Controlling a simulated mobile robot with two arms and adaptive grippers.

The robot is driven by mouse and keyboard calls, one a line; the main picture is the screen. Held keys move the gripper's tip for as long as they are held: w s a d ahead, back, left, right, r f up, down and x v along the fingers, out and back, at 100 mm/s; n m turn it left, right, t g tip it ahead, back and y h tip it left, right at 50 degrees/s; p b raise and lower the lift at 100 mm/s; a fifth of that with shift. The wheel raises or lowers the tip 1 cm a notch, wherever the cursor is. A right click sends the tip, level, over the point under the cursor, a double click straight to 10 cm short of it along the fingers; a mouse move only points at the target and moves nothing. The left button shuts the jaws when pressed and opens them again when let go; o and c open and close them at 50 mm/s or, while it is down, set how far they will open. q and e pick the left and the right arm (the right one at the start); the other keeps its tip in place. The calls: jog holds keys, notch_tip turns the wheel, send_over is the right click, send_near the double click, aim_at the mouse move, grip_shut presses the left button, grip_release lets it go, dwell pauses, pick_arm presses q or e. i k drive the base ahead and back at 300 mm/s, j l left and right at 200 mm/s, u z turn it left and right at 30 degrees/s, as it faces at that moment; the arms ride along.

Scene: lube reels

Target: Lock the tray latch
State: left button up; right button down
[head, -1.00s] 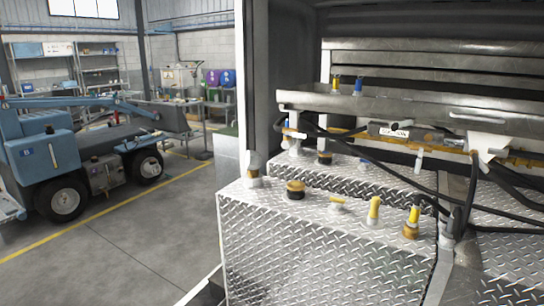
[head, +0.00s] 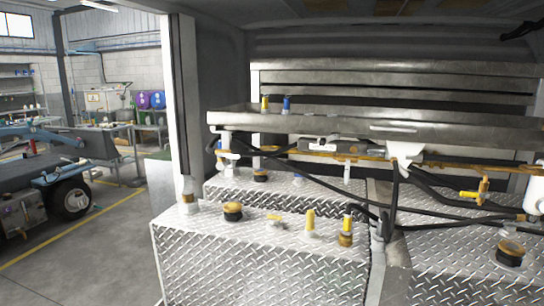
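A long metal tray (head: 350,124) runs across the middle of the head view, above the diamond-plate tanks. A small grey fitting (head: 330,145) sits under its front edge; it may be the latch, but I cannot tell whether it is locked. A white bracket (head: 403,151) hangs below the tray to the right of that fitting. Neither of my grippers is in view.
Diamond-plate tanks (head: 255,262) carry black and yellow caps (head: 233,211) and yellow-handled fittings (head: 310,222). Black hoses (head: 300,176) droop under the tray. A white post (head: 185,110) stands at left. A blue vehicle (head: 60,180) is on the workshop floor beyond.

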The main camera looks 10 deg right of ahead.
aim_at(321, 141)
jog(key=j+z, duration=0.15)
jog(key=z, duration=0.3)
jog(key=j+z, duration=0.15)
jog(key=z, duration=0.3)
jog(key=j+z, duration=0.2)
jog(key=j, duration=0.4)
jog(key=k+j+z, duration=0.2)
jog(key=j, duration=0.4)
jog(key=j+z, duration=0.2)
jog(key=j, duration=0.4)
jog(key=i+j, duration=0.25)
jog(key=i, duration=0.15)
jog(key=i+j, duration=0.25)
jog(key=i, duration=0.15)
jog(key=i+l, duration=0.1)
jog(key=i, duration=0.1)
